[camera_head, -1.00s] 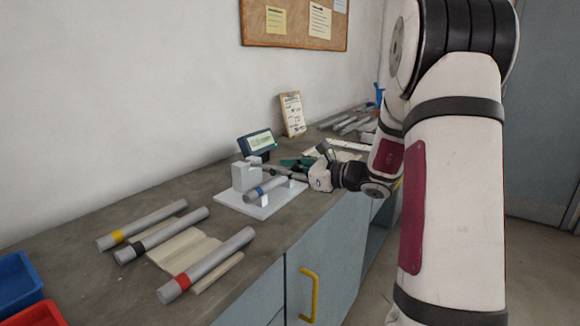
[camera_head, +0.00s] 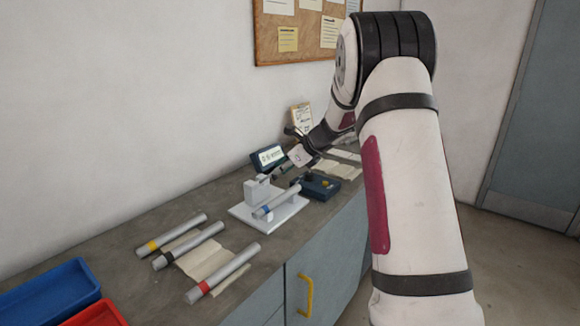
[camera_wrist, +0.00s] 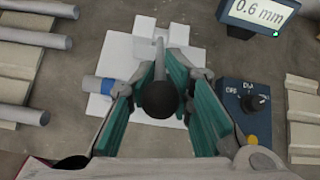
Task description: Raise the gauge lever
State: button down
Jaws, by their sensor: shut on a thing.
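The gauge lever is a thin grey rod with a black ball knob (camera_wrist: 158,99). In the wrist view the knob lies between the teal fingers of my gripper (camera_wrist: 161,80), which is shut on the lever. In the head view my gripper (camera_head: 285,170) is above and right of the grey gauge block (camera_head: 262,189), and the lever is too small there to tell its angle. The white jig plate (camera_head: 247,215) carries the block and a grey tube with a blue band (camera_head: 280,202). The tilted display (camera_wrist: 258,13) reads 0.6 mm.
A dark blue box (camera_wrist: 247,108) with a dial stands right of the jig. Several grey tubes, including a red-banded one (camera_head: 225,272), lie at the front left. The wall is behind the bench.

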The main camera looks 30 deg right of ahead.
jog(key=shift+w+a+r+g+h, duration=0.15)
jog(key=shift+w+r+g+h, duration=0.05)
jog(key=shift+w+r+g, duration=0.4)
jog(key=shift+w+a+r+g+h, duration=0.1)
jog(key=shift+w+r+g+h, duration=0.1)
jog(key=shift+w+r+g, duration=0.35)
jog(key=shift+w+a+r+g, duration=0.2)
jog(key=shift+w+r+g, duration=0.2)
jog(key=shift+w+g, duration=0.2)
jog(key=shift+w+a+r+b, duration=0.35)
jog(key=shift+w+r+b, duration=0.1)
jog(key=shift+w+b, duration=0.35)
jog(key=shift+w+a+r+b, duration=0.3)
jog(key=shift+w+r+b, duration=0.15)
jog(key=shift+w+b, duration=0.25)
jog(key=shift+w, duration=0.1)
jog(key=c, duration=1.7)
grip_release()
jog(key=shift+f, duration=0.15)
jog(key=v, duration=1.2)
jog(key=shift+a, duration=0.2)
